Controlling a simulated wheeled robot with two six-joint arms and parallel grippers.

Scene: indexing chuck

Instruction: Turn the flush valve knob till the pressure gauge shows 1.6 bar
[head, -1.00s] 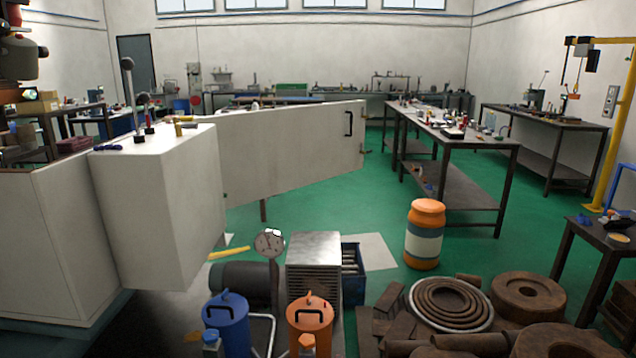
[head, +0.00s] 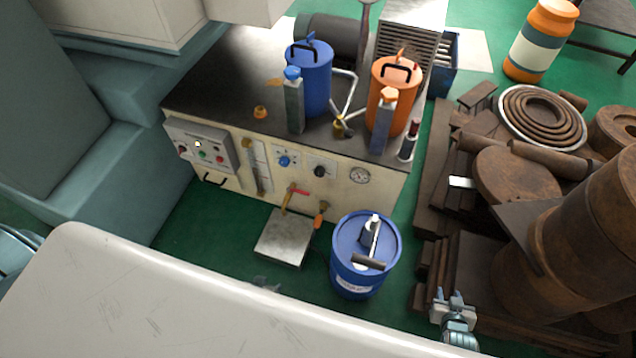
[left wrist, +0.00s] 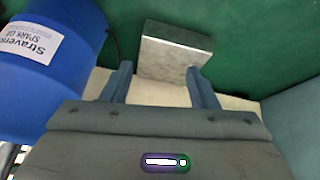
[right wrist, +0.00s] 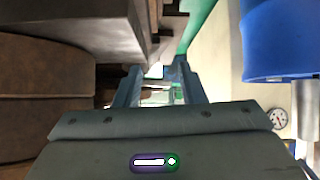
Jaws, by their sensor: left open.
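The front panel of the low machine carries a round white pressure gauge (head: 359,176), its reading too small to make out. Left of it are a black knob (head: 319,171) and a blue knob (head: 285,161); I cannot tell which is the flush valve knob. A gauge also shows at the right of the right wrist view (right wrist: 278,119). My left gripper (head: 265,283) is mostly hidden behind the white edge; its fingers stand apart and empty in the left wrist view (left wrist: 160,82). My right gripper (head: 455,296) is open and empty, right of the blue drum, away from the panel.
A blue drum (head: 347,273) stands on the floor before the panel, beside a metal plate (head: 270,252). Red-handled (head: 299,191) and orange-handled (head: 320,214) taps stick out below the knobs. Brown rusty parts (head: 520,175) fill the right. A switch box (head: 202,143) is at the left.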

